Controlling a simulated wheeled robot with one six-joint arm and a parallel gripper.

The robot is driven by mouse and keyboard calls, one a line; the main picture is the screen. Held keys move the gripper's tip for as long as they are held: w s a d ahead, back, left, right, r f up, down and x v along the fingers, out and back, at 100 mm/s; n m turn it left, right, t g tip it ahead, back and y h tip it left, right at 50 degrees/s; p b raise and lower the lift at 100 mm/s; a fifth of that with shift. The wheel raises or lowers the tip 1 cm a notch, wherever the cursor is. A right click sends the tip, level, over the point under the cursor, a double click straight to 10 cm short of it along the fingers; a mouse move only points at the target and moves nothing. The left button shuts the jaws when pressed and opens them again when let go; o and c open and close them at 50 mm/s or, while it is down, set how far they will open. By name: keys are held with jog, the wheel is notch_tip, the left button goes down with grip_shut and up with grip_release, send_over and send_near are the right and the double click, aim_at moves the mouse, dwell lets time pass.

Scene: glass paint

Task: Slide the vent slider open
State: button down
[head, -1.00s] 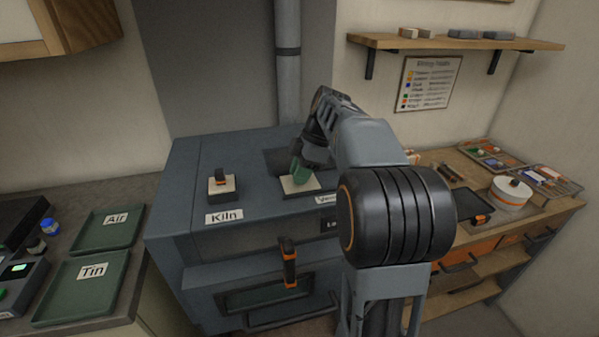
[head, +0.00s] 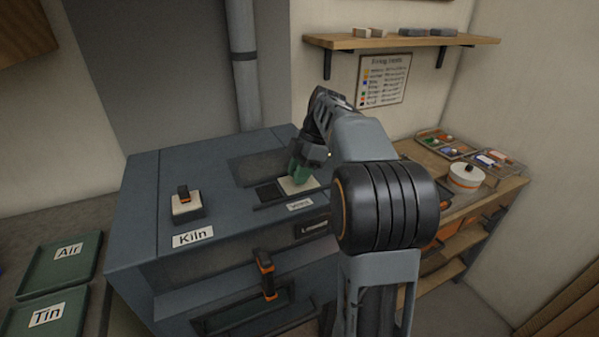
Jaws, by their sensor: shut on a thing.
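The vent slider (head: 290,188) is a pale square plate on the kiln top, just behind the vent label (head: 299,204). A dark square opening (head: 266,194) is uncovered directly left of the plate. My gripper (head: 299,174) reaches down over the plate from behind and right, shut on the slider. A green piece shows at its fingertips; I cannot tell whether it is the slider's handle or part of my gripper. The exact grip is hidden by its small size. The kiln (head: 140,215) is a blue-grey box.
A switch with a dark and orange knob (head: 185,198) sits on the kiln top at left. An orange-banded door handle (head: 265,275) is on the front. Green Air (head: 85,258) and Tin (head: 70,312) trays lie left. A wall shelf (head: 400,41) hangs at back right.

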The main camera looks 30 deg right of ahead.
jog(key=shift+d, duration=0.1)
jog(key=c, duration=1.2)
grip_release()
jog(key=shift+d, duration=0.2)
jog(key=shift+o, duration=1.2)
jog(key=shift+a, duration=0.1)
jog(key=p+v, duration=0.1)
jog(key=v, duration=1.2)
jog(key=shift+r, duration=0.35)
